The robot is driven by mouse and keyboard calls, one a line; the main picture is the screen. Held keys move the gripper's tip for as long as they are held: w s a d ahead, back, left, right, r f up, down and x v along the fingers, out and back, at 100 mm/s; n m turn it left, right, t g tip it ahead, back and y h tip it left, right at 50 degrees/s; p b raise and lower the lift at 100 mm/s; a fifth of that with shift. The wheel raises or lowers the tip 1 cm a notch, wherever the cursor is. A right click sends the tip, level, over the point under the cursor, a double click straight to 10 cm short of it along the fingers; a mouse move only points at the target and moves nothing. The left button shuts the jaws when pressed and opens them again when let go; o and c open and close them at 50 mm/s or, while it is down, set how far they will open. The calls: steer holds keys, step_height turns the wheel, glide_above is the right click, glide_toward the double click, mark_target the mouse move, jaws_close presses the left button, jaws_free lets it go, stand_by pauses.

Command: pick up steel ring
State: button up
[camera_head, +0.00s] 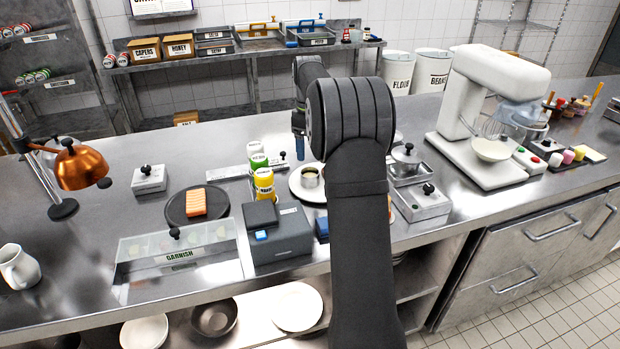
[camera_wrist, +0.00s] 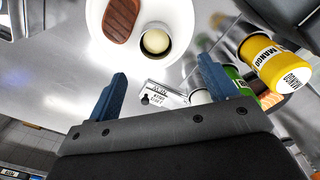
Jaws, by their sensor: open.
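The steel ring (camera_head: 309,181) stands on a white plate (camera_head: 295,190) in the middle of the counter, partly hidden behind my arm in the head view. In the wrist view the ring (camera_wrist: 143,32) shows pale filling inside. It sits on the plate (camera_wrist: 182,14) beside a brown, grooved oval piece (camera_wrist: 121,18). My gripper (camera_head: 299,148) is past the plate in the head view, with blue fingers pointing down. In the wrist view my gripper (camera_wrist: 162,70) is open and empty, its fingers spread wide. The ring lies beyond the fingertips, apart from them.
Yellow mango bottles (camera_head: 264,185) and a green-labelled bottle (camera_head: 257,157) stand left of the plate. A grey box (camera_head: 285,234) is in front. Steel containers (camera_head: 420,201) and a white mixer (camera_head: 480,110) are to the right. An orange block lies on a dark round board (camera_head: 174,214).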

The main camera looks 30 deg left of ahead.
glide_above(310, 176)
steer(key=s, duration=0.1)
steer(key=f, duration=0.6)
steer(key=shift+d, duration=0.2)
steer(key=f, duration=0.5)
steer(key=shift+w+a+f, duration=0.1)
steer(key=shift+w, duration=0.3)
steer(key=c, duration=1.1)
